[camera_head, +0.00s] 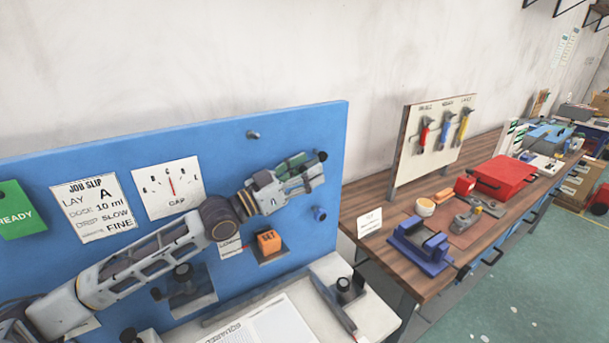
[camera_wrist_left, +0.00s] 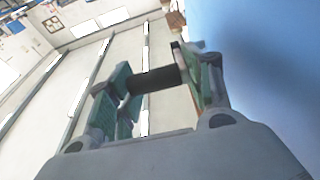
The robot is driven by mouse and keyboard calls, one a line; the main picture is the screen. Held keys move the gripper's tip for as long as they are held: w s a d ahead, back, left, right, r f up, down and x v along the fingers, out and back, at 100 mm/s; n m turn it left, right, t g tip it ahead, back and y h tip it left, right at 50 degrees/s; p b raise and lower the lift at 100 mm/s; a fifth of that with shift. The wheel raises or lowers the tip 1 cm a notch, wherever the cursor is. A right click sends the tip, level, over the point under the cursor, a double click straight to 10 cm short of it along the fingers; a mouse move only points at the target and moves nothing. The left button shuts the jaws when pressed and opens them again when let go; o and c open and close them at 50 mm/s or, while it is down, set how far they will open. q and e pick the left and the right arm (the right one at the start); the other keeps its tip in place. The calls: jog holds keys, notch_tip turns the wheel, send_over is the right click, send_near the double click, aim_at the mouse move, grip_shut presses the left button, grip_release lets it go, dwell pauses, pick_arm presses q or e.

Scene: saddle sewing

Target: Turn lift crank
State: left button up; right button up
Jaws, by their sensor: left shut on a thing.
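My left gripper (camera_head: 304,172) is at the upper right of the blue panel (camera_head: 300,125). In the left wrist view the left gripper (camera_wrist_left: 158,82) is shut across a black cylindrical handle (camera_wrist_left: 153,80), one green-padded finger at each end of the visible part. I take this handle for the lift crank's grip. In the head view a dark round end (camera_head: 322,156) shows at the fingertips; the rest of the crank is hidden behind the gripper. My right gripper is not in view.
The panel carries a gap dial (camera_head: 172,187), a job slip (camera_head: 93,207), an orange SET block (camera_head: 269,243) and a blue knob (camera_head: 319,213) just below the gripper. A metal peg (camera_head: 253,134) sticks out above. A wooden bench (camera_head: 375,205) with tools stands to the right.

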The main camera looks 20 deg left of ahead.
pick_arm(q)
jog(key=shift+s+d+f, duration=0.1)
jog(key=shift+d+f, duration=0.1)
jog(key=o, duration=1.1)
jog(key=shift+o, duration=1)
jog(key=shift+d, duration=0.1)
jog(key=shift+d+r, duration=0.1)
jog(key=shift+r, duration=0.05)
jog(key=shift+a, duration=0.25)
jog(key=shift+s+a, duration=0.1)
jog(key=shift+v, duration=3)
jog(key=shift+v, duration=1.6)
